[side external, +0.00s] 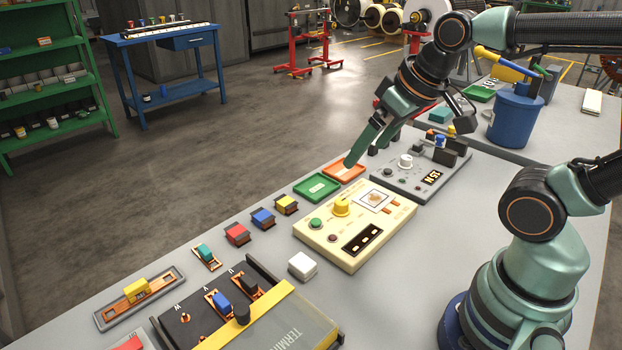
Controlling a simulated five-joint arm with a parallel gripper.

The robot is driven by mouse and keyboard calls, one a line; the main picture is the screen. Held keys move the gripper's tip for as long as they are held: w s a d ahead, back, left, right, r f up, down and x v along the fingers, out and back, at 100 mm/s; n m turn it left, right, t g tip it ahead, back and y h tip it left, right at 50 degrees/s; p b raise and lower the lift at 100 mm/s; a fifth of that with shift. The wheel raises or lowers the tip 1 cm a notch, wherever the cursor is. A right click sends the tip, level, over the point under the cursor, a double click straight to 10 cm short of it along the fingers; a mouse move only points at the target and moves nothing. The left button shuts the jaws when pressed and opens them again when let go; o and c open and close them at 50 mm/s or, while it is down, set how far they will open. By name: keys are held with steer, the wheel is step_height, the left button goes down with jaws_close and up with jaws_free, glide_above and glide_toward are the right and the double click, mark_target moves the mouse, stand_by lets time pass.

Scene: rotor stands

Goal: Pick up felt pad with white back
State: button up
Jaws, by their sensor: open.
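A small block with a white top (302,265) lies on the grey bench, left of the cream control box. It is the only loose white-topped piece near the work, and I take it as the felt pad with white back. Its underside is hidden. My gripper (367,155) is open and points down and left above the far part of the bench, near the orange tray. It is well apart from the white pad, farther back and to the right of it. I see nothing held between the fingers.
The cream control box (347,240) stands between gripper and pad. A row holds red (237,233), blue (263,217) and yellow (286,204) blocks. Green (316,187) and orange (344,172) trays lie behind. The terminal box (270,325) is in front. A grey meter box (408,180) stands right.

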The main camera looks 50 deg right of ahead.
steer(key=m+g, duration=0.6)
steer(key=m, duration=1.2)
glide_above(302, 262)
steer(key=f, duration=1.8)
steer(key=shift+s+a+f, duration=0.1)
steer(key=shift+a+f, duration=0.2)
steer(key=shift+f, duration=0.05)
steer(key=shift+d+f, duration=0.2)
steer(key=shift+f, duration=1.2)
steer(key=shift+d+f, duration=0.15)
steer(key=shift+f, duration=1.2)
steer(key=c, duration=1.4)
steer(key=shift+c, duration=0.2)
steer(key=shift+r, duration=0.1)
